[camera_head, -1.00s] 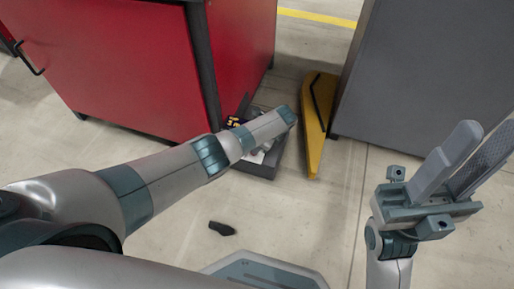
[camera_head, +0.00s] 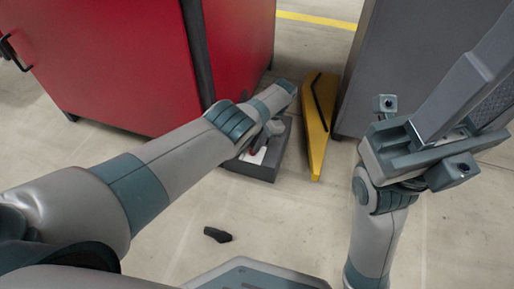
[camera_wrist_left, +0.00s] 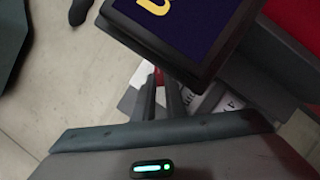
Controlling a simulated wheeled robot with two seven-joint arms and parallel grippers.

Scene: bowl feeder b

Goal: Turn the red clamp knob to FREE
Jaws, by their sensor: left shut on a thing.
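The red clamp knob (camera_wrist_left: 158,76) shows only as a small red patch between the fingertips of my left gripper (camera_wrist_left: 160,90) in the left wrist view. The fingers are shut on it, and they hide most of it and where it points. White labels (camera_wrist_left: 196,102) lie beside the fingers; their lettering is not readable as FREE. In the head view, my left gripper (camera_head: 268,132) is over a low grey box (camera_head: 258,171), partly hidden by its own arm. My right gripper (camera_head: 482,95) is at the right, with a gap between its fingers and nothing seen in it.
A dark blue block with a yellow mark (camera_wrist_left: 190,25) is close above the fingers in the wrist view. A red cabinet (camera_head: 110,70), a yellow panel (camera_head: 317,125) and a grey cabinet (camera_head: 405,55) surround the box. A black piece (camera_head: 217,234) lies on open floor.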

